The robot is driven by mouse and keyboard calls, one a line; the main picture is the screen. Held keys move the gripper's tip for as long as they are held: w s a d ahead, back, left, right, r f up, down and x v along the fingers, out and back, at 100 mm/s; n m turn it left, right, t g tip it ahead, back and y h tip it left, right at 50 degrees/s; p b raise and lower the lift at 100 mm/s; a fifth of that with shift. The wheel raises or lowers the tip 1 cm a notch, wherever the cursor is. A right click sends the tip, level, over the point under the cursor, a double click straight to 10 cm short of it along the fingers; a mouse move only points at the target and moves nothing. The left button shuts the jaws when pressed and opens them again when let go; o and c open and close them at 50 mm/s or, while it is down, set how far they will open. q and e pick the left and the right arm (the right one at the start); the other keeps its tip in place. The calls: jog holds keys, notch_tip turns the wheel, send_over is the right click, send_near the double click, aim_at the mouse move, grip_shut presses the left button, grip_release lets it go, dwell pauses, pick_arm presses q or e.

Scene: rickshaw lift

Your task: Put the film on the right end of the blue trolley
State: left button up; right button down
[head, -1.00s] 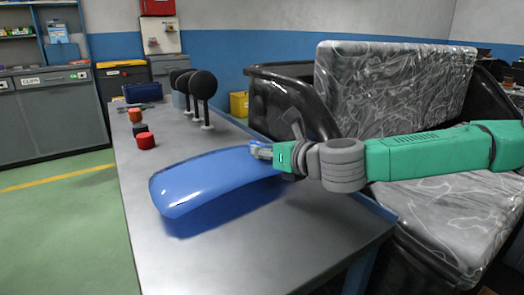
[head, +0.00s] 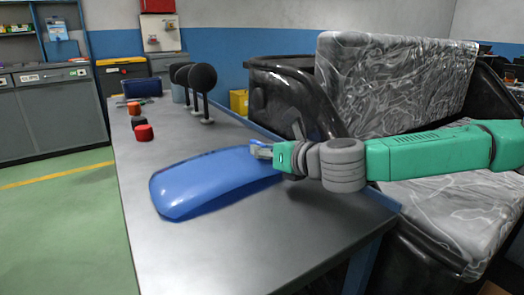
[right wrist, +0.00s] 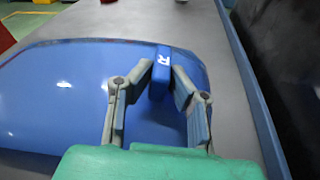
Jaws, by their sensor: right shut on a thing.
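A glossy blue curved panel (head: 215,182) lies on or just above the grey top of a blue-edged table (head: 290,225). It also fills much of the right wrist view (right wrist: 55,95). My right gripper (head: 262,150) is at the panel's right end, shut on a small blue block (right wrist: 160,70) marked "R" at that end. Both fingers (right wrist: 163,80) flank the block in the right wrist view. I cannot tell which thing the task calls the film; the blue-edged table is the likeliest trolley. My left gripper is not in view.
Red and black pieces (head: 144,132) stand at the table's left edge. Black round mirrors on stands (head: 202,78) and a dark blue box (head: 142,87) are farther back. A black rickshaw body with a plastic-covered seat (head: 397,85) stands right of the table. The table front is bare.

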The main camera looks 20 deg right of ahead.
jog(key=c, duration=1.4)
grip_release()
jog(key=shift+c, duration=0.2)
jog(key=v, duration=1)
jog(key=shift+s+d, duration=0.15)
jog(key=shift+s, duration=0.15)
jog(key=shift+s+d+r, duration=0.1)
jog(key=shift+s+d, duration=0.05)
jog(key=shift+s, duration=0.5)
